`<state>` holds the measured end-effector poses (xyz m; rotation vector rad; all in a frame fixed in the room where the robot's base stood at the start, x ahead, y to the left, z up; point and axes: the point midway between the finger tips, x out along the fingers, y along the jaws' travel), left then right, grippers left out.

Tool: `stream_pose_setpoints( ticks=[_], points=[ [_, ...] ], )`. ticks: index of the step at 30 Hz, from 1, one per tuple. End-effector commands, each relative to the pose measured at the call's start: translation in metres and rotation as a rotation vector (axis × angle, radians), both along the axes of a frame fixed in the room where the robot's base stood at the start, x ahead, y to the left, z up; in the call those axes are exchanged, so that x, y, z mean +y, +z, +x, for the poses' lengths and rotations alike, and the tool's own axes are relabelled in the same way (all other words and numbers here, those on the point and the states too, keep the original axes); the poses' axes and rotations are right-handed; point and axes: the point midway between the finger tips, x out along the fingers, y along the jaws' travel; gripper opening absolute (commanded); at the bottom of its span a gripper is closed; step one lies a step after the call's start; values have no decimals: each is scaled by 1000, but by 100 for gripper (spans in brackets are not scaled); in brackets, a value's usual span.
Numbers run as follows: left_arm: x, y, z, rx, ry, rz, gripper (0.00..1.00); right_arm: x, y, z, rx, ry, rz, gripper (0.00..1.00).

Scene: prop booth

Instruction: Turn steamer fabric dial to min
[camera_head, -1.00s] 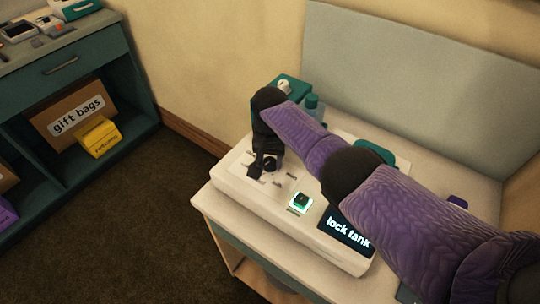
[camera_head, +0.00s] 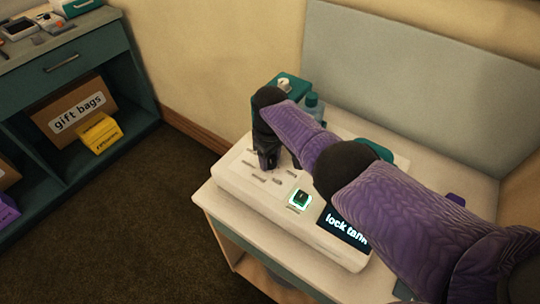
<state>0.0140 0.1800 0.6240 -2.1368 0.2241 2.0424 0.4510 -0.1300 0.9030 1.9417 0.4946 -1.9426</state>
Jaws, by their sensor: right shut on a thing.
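The white steamer (camera_head: 230,178) sits on the small table, with short marks on its top face around the fabric dial's place. My right arm comes in from the right. My right gripper (camera_head: 268,162) points down onto the steamer's top at its left part and is shut on the fabric dial, which the fingers hide. I cannot read the dial's setting. A lit green rocker switch (camera_head: 300,198) is in front of the gripper, to the right. A dark display (camera_head: 346,229) on the steamer reads "lock tank". My left gripper is out of view.
A teal box (camera_head: 293,84) and a teal bottle (camera_head: 313,105) stand behind my right arm. A grey panel (camera_head: 400,80) rises behind the table. A teal shelf unit (camera_head: 85,62) with a gift bags box (camera_head: 72,108) stands at left. The floor between is clear.

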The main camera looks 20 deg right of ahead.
Motion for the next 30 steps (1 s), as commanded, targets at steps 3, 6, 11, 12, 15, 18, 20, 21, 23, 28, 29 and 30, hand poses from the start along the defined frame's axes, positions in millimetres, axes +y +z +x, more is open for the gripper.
stream_pose_setpoints(
  ticks=[3,6,11,12,15,18,20,21,23,28,29,30],
  points=[
    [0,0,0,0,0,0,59,0,0,0,0,108,1,0],
    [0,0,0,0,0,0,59,0,0,0,0,203,1,0],
    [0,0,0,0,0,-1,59,0,0,0,0,356,0,0],
    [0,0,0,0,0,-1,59,0,0,0,0,393,0,0],
    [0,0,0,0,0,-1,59,0,0,0,0,487,0,0],
    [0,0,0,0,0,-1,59,0,0,0,0,577,0,0],
    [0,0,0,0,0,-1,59,0,0,0,1,628,1,0],
    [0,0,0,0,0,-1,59,0,0,0,1,660,1,0],
    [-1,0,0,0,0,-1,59,0,0,0,1,706,1,0],
    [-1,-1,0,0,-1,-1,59,0,0,0,1,817,1,0],
    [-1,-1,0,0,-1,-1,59,0,0,0,1,833,1,0],
    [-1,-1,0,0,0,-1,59,0,0,0,1,854,1,0]
  ],
)
